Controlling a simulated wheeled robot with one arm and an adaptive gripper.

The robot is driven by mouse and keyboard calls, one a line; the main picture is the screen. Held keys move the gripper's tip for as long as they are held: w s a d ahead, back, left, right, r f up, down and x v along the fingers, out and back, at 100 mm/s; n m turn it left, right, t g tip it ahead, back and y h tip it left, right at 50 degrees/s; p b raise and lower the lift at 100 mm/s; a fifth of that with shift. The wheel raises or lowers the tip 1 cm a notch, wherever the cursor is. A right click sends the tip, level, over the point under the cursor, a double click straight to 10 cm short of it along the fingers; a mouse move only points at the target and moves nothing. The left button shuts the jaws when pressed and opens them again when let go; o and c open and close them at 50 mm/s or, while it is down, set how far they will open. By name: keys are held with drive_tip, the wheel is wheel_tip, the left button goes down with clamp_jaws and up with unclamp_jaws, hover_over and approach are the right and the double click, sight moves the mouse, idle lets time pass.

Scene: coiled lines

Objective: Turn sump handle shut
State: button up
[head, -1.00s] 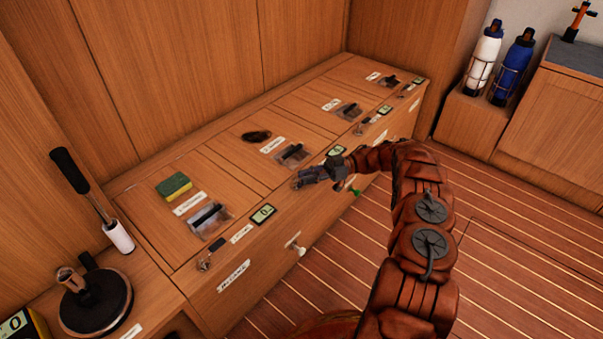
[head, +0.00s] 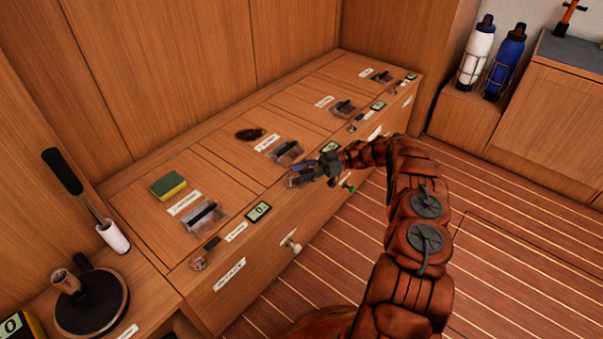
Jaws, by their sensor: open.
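A row of black lever handles in clear recessed plates runs along the wooden bench top: a near one (head: 204,216), a second (head: 286,152), a third (head: 343,108) and a far one (head: 382,77). White labels stand beside them, too small to read, so I cannot tell which is the sump handle. My gripper (head: 293,181) is open at the bench's front edge, just in front of the second lever. It covers part of the fittings there, and I cannot tell whether it touches them. A white knob (head: 291,243) and a green handle (head: 347,186) are on the front face.
A green and yellow sponge (head: 168,186) and a dark oval item (head: 250,134) lie on the bench. A long black-gripped lever (head: 64,172) stands at the left. White (head: 477,57) and blue (head: 506,62) bottles stand at the back right. The striped floor (head: 500,220) is clear.

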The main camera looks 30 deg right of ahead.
sight(302, 172)
wheel_tip(302, 172, up, 10)
drive_tip(key=shift+f, duration=0.15)
idle(0.4)
drive_tip(key=shift+c, duration=0.2)
